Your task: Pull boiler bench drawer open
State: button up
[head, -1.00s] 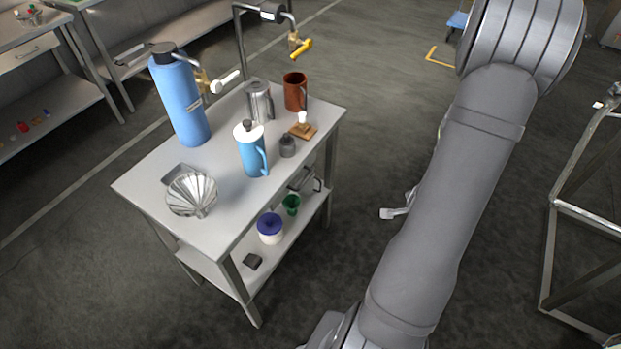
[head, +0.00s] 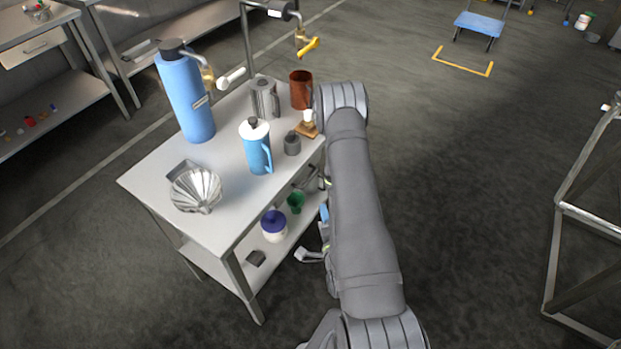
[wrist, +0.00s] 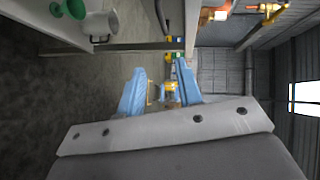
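The steel boiler bench (head: 225,172) stands left of my arm. Part of a dark drawer handle (head: 308,176) shows below its top on the side facing my arm. In the wrist view a dark curved bar, likely this handle (wrist: 161,16), lies at the top edge, beyond my fingertips. My gripper (wrist: 160,68) has two blue fingers spread apart with nothing between them. In the head view my forearm covers most of the gripper; a little blue shows beside the bench. I cannot see the drawer front clearly, and the gripper appears apart from the handle.
A blue flask (head: 186,98), blue jug (head: 256,150), fluted metal bowl (head: 195,188) and brown mug (head: 301,90) crowd the bench top. A green cup (head: 296,202) and white jar (head: 274,228) stand on the lower shelf. Open floor (head: 460,170) lies right of my arm.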

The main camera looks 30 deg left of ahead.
aim_at(310, 178)
jog(key=x, duration=1.1)
jog(key=a+x, duration=0.1)
jog(key=x, duration=0.5)
jog(key=shift+s+r, duration=0.35)
jog(key=shift+s, duration=0.1)
jog(key=shift+c, duration=0.2)
grip_shut()
